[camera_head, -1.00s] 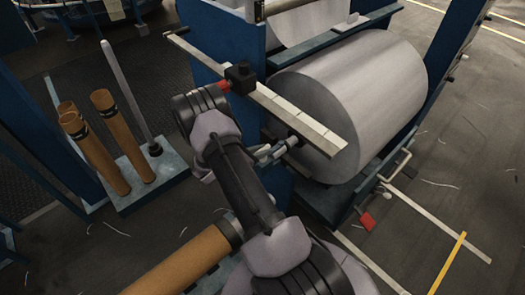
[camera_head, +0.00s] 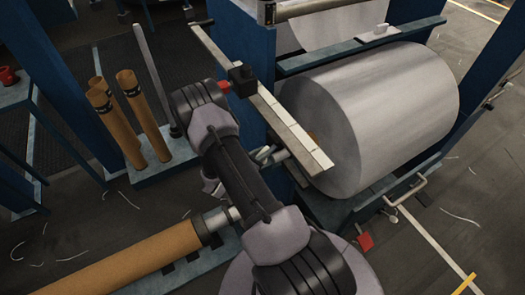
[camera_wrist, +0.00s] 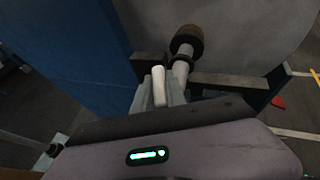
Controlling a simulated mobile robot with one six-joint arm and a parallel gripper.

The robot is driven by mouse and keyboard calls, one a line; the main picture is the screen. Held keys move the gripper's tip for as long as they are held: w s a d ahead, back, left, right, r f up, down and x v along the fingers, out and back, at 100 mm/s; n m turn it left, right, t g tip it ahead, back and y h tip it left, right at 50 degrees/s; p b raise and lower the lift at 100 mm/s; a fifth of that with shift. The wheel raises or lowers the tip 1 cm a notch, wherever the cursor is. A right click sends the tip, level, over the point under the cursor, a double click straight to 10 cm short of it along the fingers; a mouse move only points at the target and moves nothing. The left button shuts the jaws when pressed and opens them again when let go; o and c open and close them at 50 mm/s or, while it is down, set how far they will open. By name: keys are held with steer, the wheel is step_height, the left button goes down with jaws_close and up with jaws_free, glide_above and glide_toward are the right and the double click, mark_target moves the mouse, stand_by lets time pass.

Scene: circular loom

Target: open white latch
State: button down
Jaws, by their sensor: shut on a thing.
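The white latch (camera_wrist: 158,87) is a short pale lever beside the roll's shaft end in the wrist view. My gripper (camera_wrist: 160,97) is around it with its narrow grey fingers close on both sides, shut on it. The gripper's body fills the bottom of that view. In the head view my arm hides most of the gripper, and only small grey parts (camera_head: 266,154) show by the shaft. I cannot make out the latch clearly there.
A large white roll (camera_head: 385,115) sits in the blue frame. A metal bar (camera_head: 290,130) with a black block (camera_head: 242,80) and red knob runs above my arm. Brown tubes (camera_head: 145,115) stand at left; another (camera_head: 130,262) lies at lower left.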

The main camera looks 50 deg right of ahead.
steer(key=c, duration=1.4)
jaws_free()
steer(key=shift+d, duration=0.15)
steer(key=shift+o, duration=0.2)
steer(key=p+v, duration=0.3)
steer(key=v, duration=0.3)
steer(key=shift+a+r, duration=0.3)
steer(key=shift+a, duration=0.45)
